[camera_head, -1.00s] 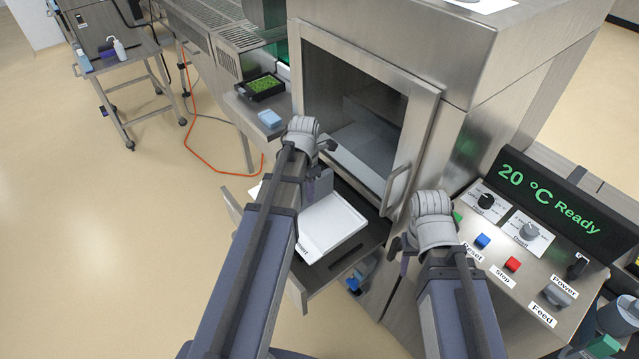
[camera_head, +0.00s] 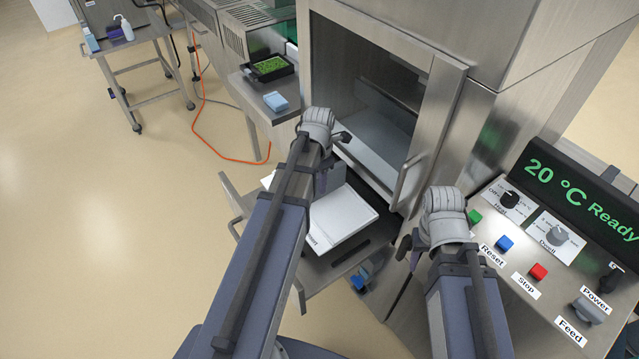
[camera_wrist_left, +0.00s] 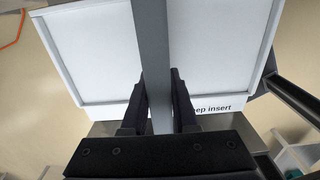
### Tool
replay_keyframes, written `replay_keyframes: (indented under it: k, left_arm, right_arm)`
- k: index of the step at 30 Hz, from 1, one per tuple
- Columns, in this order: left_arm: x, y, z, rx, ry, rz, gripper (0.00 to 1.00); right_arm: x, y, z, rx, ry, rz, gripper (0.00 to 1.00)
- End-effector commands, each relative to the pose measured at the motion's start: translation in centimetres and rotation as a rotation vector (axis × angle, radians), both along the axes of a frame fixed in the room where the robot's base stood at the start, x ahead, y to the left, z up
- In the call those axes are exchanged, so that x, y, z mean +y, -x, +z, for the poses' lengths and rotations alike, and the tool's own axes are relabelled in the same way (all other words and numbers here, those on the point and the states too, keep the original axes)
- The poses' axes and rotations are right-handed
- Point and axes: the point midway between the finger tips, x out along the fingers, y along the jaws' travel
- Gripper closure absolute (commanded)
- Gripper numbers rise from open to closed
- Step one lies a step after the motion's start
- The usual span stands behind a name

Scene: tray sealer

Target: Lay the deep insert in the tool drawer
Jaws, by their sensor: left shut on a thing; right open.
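The deep insert (camera_head: 345,222) is a white, shallow, rimmed panel with a label on its near edge. It lies flat in or just above the open tool drawer (camera_head: 372,246) below the machine; I cannot tell whether it rests on the drawer floor. My left gripper (camera_wrist_left: 159,105) is shut on the insert's upright grey bar, which runs up between the fingers in the left wrist view. In that view the insert (camera_wrist_left: 215,55) fills the background, its label partly hidden. My left arm covers the insert's left part in the head view. My right gripper (camera_head: 409,246) is open and empty, right of the drawer.
The machine's glass door (camera_head: 375,90) with its handle (camera_head: 408,180) stands above the drawer. The control panel (camera_head: 545,265) is close to my right arm. A blue block (camera_head: 276,101) and a black tray (camera_head: 270,67) sit on a ledge at the back left. Open floor lies left.

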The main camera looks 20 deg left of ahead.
Motion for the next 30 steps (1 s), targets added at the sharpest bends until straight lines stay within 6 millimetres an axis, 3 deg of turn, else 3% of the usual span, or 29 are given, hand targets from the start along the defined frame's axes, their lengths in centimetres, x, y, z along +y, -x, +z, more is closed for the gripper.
replay_keyframes:
  k: [11, 30]
  left_arm:
    - [0.0, 0.0, -1.5, 0.000, 0.000, 0.000, 1.00]
    - [0.0, 0.0, -7.0, 0.000, 0.000, 0.000, 1.00]
  right_arm:
    - [0.0, 0.0, -1.5, 0.000, 0.000, 0.000, 0.50]
    - [0.0, 0.0, -7.0, 0.000, 0.000, 0.000, 0.50]
